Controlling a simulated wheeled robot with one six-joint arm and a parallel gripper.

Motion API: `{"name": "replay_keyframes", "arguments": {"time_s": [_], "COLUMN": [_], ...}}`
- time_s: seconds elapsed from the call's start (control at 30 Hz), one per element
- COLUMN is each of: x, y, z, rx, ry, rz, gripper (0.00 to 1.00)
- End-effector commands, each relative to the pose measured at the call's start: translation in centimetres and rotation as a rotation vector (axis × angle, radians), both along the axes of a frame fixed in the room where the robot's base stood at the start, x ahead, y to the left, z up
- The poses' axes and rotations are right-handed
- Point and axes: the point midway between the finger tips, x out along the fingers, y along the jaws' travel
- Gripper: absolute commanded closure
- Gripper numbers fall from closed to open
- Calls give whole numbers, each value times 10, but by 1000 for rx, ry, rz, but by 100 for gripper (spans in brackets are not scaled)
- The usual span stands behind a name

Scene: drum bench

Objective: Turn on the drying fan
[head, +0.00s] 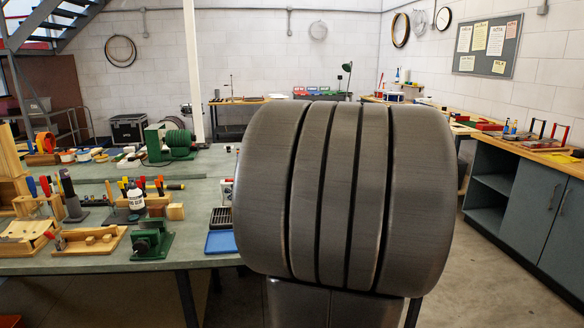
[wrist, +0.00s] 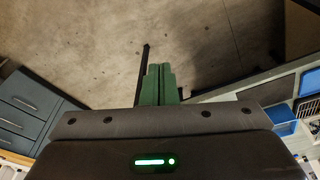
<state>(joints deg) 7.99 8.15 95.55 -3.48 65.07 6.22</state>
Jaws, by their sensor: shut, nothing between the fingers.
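I cannot make out the drying fan or its switch for certain in either view. A large dark grey ribbed part of my own arm fills the middle of the head view and hides what lies behind it. My gripper (wrist: 158,84) shows in the wrist view, its green fingers together and empty above bare floor. It touches nothing there. The gripper does not show in the head view. A green machine with a ribbed round body (head: 180,145) stands on the left bench (head: 95,262); I cannot tell its use.
A green vise (head: 151,240), a glue bottle (head: 135,198) and wooden tool racks crowd the left bench. A blue tray (head: 220,242) lies near its right end; it also shows in the wrist view (wrist: 282,118). Grey cabinets (head: 520,207) line the right. The concrete floor (wrist: 215,40) is clear.

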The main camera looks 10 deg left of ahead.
Motion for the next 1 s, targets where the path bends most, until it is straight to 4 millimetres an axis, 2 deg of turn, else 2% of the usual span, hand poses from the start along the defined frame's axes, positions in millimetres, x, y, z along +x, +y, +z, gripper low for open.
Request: {"name": "replay_keyframes", "arguments": {"time_s": [0.03,0.1,0.2,0.3,0.5,1.0], "x": [25,51,79,97,109,108], "y": [-4,-8,-13,-16,-18,-18], "z": [20,39,60,74,82,82], "rx": [-6,-12,-19,-24,-27,-26], "ry": [-16,-36,-58,-73,-84,-84], "rz": [-9,-24,-39,-51,-57,-57], "gripper": [100,100,100,100,100,100]}}
